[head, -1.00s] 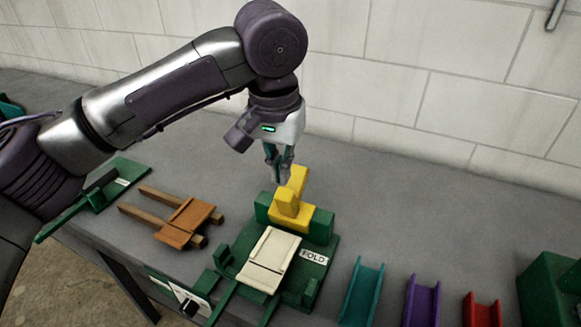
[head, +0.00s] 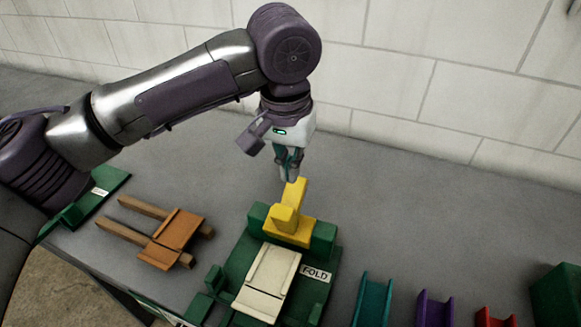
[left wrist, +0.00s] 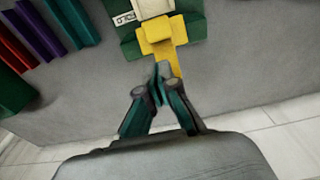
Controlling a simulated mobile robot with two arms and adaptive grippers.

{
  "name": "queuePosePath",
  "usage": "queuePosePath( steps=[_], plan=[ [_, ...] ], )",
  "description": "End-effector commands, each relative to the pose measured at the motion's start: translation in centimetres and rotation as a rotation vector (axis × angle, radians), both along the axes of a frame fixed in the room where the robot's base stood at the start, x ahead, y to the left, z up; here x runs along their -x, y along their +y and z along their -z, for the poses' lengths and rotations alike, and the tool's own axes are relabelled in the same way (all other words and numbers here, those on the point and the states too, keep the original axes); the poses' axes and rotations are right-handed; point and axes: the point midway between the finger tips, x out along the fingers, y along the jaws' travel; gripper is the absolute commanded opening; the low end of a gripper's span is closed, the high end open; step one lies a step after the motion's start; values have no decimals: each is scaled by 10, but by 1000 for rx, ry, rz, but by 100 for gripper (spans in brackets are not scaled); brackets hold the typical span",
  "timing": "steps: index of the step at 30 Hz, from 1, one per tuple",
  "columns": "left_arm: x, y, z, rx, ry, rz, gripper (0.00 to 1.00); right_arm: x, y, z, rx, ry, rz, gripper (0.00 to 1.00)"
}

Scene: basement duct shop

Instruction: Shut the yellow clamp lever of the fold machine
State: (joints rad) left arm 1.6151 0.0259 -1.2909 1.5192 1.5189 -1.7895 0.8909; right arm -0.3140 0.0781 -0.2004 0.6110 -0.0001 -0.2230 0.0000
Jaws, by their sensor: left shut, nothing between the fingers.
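The green fold machine (head: 234,268), labelled FOLD, sits on the grey bench with a cream sheet piece (head: 268,280) on it. Its yellow clamp lever (head: 294,200) stands up at the back of the machine, rising from a yellow block between green blocks. My left gripper (head: 288,176) is shut and empty, pointing down right at the lever's upper end. In the left wrist view the shut fingertips (left wrist: 162,72) overlap the free end of the yellow lever (left wrist: 166,48); I cannot tell whether they touch. My right gripper is not in view.
An orange-brown piece on wooden bars (head: 174,238) lies left of the machine. Teal (head: 372,300), purple (head: 434,310) and red (head: 496,318) channels stand to its right, with a green block (head: 556,296) beyond. The bench behind the machine is clear up to the wall.

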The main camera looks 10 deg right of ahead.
Motion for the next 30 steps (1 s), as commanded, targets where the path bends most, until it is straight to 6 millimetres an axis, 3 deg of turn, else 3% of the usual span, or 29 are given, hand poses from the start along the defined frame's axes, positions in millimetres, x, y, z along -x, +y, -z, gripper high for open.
queuePosePath(
  steps=[6, 12, 20, 30],
  plan=[
    [-3, -2, 40, -1, 2, 0, 0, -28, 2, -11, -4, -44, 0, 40],
    [-5, -4, 67, -1, 1, 0, 0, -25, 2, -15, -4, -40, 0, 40],
    [-6, -4, 76, 0, -1, 1, 0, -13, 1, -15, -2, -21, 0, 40],
    [-9, -4, 76, 6, -8, 0, 0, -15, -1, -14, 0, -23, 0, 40]
  ],
)
